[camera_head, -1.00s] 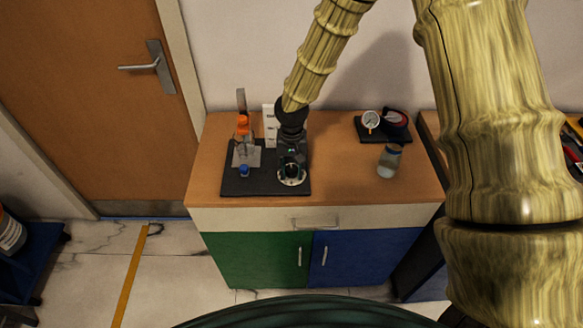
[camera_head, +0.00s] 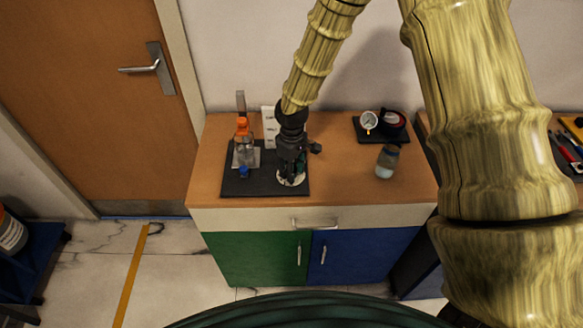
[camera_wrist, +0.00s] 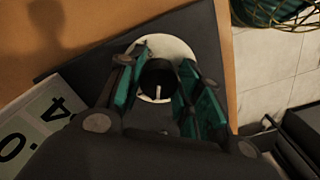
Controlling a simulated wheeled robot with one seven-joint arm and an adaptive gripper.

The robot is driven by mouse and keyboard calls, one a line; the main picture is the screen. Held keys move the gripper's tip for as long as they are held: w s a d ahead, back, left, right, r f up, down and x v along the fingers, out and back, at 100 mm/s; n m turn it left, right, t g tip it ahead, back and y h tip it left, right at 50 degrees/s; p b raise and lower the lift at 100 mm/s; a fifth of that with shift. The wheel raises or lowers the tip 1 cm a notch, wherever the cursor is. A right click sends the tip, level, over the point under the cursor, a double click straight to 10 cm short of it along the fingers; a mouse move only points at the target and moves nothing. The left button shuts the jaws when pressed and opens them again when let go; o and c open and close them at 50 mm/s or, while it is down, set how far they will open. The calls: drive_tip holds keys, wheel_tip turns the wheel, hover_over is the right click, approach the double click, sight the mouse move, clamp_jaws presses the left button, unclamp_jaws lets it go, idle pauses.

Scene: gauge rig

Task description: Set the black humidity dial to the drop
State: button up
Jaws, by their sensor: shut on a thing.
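The black humidity dial (camera_wrist: 158,76) shows in the wrist view as a dark round knob with a pale pointer line, on a white round plate (camera_wrist: 176,48). My gripper (camera_wrist: 160,88) points down over it, its green-padded fingers on either side and shut on the knob. In the head view my gripper (camera_head: 291,170) covers the knob, and only part of the white plate (camera_head: 291,180) shows below it. The drop mark cannot be made out. A white card with dark printed characters (camera_wrist: 38,122) lies at the left in the wrist view.
The black mat (camera_head: 240,184) also holds a clear bottle with an orange top (camera_head: 244,150) and a small blue item (camera_head: 243,172). A jar (camera_head: 387,162) stands to the right, before a gauge (camera_head: 369,121) on another mat. Bare wood lies between.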

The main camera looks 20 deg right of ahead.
drive_tip(key=n, duration=0.4)
drive_tip(key=shift+w+d+n+p, duration=0.1)
drive_tip(key=shift+n+p, duration=0.2)
drive_tip(key=shift+p, duration=0.1)
idle(0.4)
drive_tip(key=o, duration=1)
drive_tip(key=shift+r, duration=0.15)
wheel_tip(320, 180, up, 12)
drive_tip(key=shift+f, duration=0.15)
idle(0.3)
